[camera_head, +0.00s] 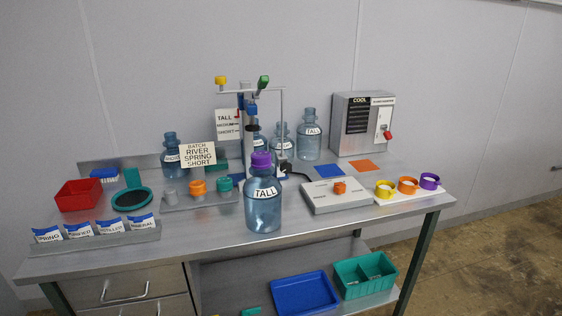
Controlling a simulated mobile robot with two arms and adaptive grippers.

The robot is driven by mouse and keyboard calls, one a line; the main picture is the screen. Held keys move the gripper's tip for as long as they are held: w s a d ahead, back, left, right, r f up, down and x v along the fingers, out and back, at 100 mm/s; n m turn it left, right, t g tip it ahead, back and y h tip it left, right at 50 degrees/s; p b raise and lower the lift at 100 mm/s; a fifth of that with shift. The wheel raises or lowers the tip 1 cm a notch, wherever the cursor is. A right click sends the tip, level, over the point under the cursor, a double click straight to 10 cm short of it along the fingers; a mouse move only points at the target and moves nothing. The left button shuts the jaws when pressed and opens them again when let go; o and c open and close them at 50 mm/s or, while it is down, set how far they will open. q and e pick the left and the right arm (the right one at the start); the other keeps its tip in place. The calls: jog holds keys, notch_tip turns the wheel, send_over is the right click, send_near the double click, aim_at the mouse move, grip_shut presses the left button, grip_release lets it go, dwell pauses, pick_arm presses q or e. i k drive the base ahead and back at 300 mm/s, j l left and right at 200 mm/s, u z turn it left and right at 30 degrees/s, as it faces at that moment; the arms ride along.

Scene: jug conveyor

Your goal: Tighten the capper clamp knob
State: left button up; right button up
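The capper (282,120) is a metal frame standing at the back middle of the bench. A yellow knob (221,80) sits at its top left and a green knob (264,82) at its top right. A blue part (251,109) is on its column, above a dark cylinder. I cannot tell which of these is the clamp knob, or how tight it is. A blue-tinted jug (263,208) labelled TALL, with a purple cap (261,160), stands upright in front and hides the capper's lower part. Neither of my grippers is in view.
More jugs (309,140) stand behind. A COOL box (362,124) is at right. A grey unit (340,197) with an orange knob and several coloured rings (408,185) lie front right. A red bin (78,195) and label cards (110,228) are at left. Trays (303,293) sit below.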

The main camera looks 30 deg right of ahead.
aim_at(286, 167)
jog(key=l, duration=0.6)
jog(key=i+l, duration=0.15)
jog(key=l, duration=1)
